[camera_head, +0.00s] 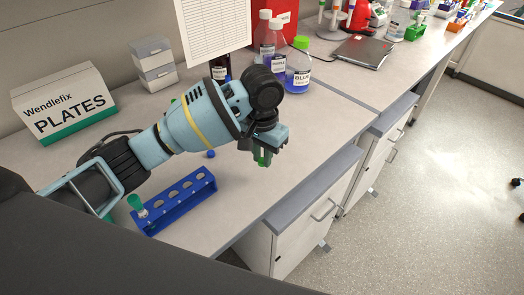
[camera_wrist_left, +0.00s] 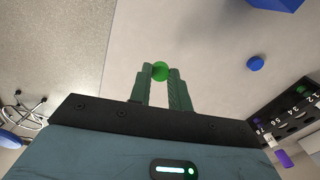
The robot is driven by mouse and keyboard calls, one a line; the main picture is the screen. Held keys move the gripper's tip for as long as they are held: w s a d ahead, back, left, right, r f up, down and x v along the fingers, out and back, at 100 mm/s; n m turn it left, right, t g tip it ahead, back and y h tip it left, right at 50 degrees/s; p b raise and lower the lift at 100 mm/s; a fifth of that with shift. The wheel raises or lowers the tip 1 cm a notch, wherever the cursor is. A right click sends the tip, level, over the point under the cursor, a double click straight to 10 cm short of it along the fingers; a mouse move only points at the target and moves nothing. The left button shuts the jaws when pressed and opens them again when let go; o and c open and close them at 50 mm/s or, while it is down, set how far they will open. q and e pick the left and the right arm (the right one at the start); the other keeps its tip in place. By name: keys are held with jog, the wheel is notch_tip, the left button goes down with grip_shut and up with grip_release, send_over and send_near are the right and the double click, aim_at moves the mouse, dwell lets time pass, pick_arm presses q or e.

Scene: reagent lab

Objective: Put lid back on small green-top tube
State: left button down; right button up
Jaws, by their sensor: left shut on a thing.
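My left gripper (camera_head: 262,158) hangs over the bench near its front edge, to the right of the blue rack. Its fingers are shut on a small round green lid, seen between the fingertips in the left wrist view (camera_wrist_left: 160,71). The blue tube rack (camera_head: 180,205) stands on the bench, with a green-topped tube (camera_head: 137,204) at its left end. I cannot tell which tube is the small one. My right gripper is not in view.
A small blue cap (camera_head: 211,154) lies on the bench behind the rack. A PLATES box (camera_head: 65,104), stacked grey boxes (camera_head: 153,62) and reagent bottles (camera_head: 298,70) stand farther back. The bench's front edge is close to my gripper.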

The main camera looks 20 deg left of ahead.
pick_arm(q)
jog(key=s+a+r+n, duration=0.1)
jog(key=s+a+n, duration=0.2)
jog(key=s+a, duration=0.4)
jog(key=s, duration=0.2)
jog(key=shift+s+a+r+n, duration=0.25)
jog(key=shift+s+r+n, duration=0.15)
jog(key=shift+d, duration=0.15)
